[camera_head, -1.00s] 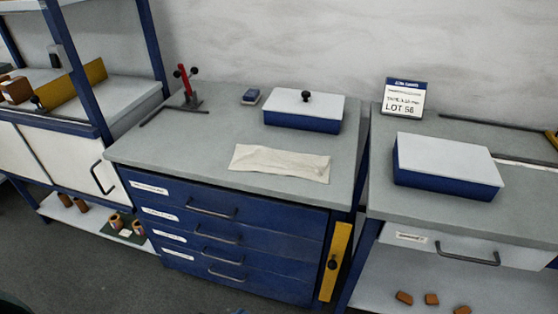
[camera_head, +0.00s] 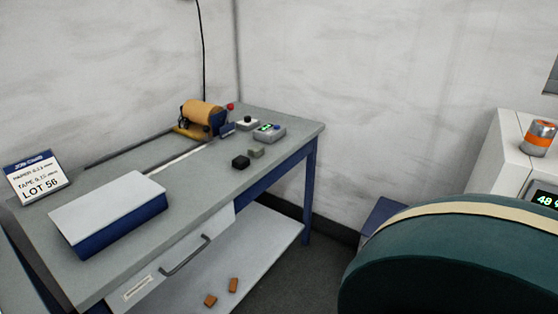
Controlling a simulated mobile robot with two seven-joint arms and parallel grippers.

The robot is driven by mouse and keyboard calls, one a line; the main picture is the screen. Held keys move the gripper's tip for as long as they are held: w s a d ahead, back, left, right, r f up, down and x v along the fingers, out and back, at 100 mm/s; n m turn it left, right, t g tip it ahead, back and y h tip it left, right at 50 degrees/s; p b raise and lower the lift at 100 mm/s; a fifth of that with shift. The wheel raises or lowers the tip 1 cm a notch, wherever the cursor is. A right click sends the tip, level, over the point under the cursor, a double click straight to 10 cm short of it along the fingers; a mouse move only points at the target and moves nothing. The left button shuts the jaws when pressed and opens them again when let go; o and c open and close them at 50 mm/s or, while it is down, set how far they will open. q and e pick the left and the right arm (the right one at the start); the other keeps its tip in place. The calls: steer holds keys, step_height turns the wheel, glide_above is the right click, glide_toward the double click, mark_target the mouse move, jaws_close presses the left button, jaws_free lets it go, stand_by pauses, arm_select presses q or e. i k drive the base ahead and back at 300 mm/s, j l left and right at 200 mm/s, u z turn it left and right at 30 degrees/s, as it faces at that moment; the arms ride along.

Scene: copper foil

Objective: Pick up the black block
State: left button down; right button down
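A small black block (camera_head: 240,162) sits on the grey top of the workbench (camera_head: 195,195), near its front edge and right of the middle. A small grey-green block (camera_head: 256,152) lies just behind it to the right. Neither of my grippers shows in this view.
A blue box with a white lid (camera_head: 110,212) and a LOT 56 sign (camera_head: 36,178) stand at the bench's left. A copper-coloured roll (camera_head: 203,113) and small control boxes (camera_head: 269,132) stand at the back right. A large dark green rounded object (camera_head: 460,262) fills the lower right.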

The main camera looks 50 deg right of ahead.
mark_target(241, 162)
steer(key=z, duration=1.25)
steer(key=i+j, duration=0.35)
steer(key=j, duration=0.15)
